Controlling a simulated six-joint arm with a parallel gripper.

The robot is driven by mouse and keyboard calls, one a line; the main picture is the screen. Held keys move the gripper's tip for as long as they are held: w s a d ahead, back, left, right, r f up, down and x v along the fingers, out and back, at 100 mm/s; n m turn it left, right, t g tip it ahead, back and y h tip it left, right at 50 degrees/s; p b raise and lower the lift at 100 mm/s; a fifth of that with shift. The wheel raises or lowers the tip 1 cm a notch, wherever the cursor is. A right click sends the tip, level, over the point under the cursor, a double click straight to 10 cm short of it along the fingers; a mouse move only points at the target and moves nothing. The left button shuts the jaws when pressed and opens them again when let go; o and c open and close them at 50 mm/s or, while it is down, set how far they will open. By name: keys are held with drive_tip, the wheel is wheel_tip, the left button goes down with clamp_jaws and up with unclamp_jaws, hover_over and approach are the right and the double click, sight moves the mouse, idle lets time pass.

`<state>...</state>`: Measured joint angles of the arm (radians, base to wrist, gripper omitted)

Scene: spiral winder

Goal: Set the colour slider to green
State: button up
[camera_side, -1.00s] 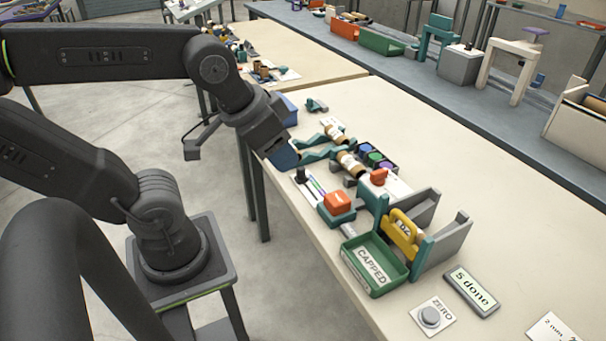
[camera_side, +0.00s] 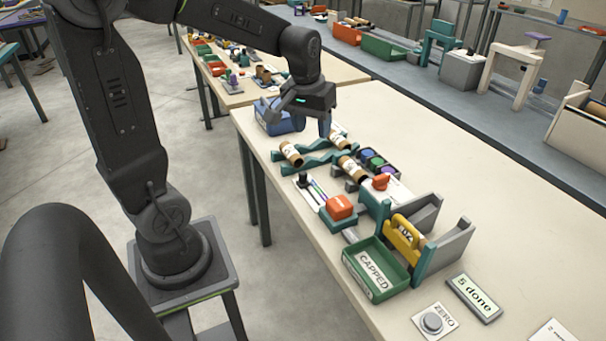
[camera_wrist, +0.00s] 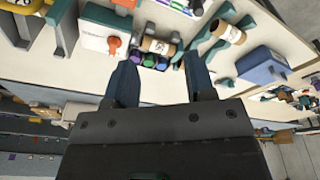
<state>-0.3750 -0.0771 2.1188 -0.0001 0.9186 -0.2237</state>
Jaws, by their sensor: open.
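The colour slider (camera_side: 312,195) is a pale strip with coloured lines near the table's front edge, left of the orange-topped block. Its black knob (camera_side: 303,181) stands at the strip's far end. Part of the strip also shows at the top of the wrist view (camera_wrist: 185,5). I cannot tell which colour the knob marks. My gripper (camera_side: 299,116) is open and empty, above the table beyond the slider, beside the blue bin (camera_side: 283,123). Its two fingers (camera_wrist: 160,72) are spread apart in the wrist view and touch nothing I can see.
Cardboard tubes (camera_side: 291,153) lie on teal and grey holders just beyond the slider. Dark cups with coloured caps (camera_side: 376,160) stand to their right. The orange-topped block (camera_side: 339,207), green CAPPED tray (camera_side: 374,268) and yellow-handled winder (camera_side: 403,238) are nearer the camera.

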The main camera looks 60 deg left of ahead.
sight(303, 172)
drive_tip(key=w+a+f+n+g, duration=0.2)
drive_tip(key=w+a+f+n, duration=0.15)
drive_tip(key=a+f, duration=0.55)
drive_tip(key=shift+n+h, duration=0.25)
drive_tip(key=shift+h, duration=0.15)
drive_tip(key=f, duration=0.4)
drive_tip(key=a+f, duration=0.1)
drive_tip(key=f, duration=0.7)
drive_tip(key=shift+s+a+f, duration=0.2)
drive_tip(key=shift+a+f, duration=0.05)
clamp_jaws()
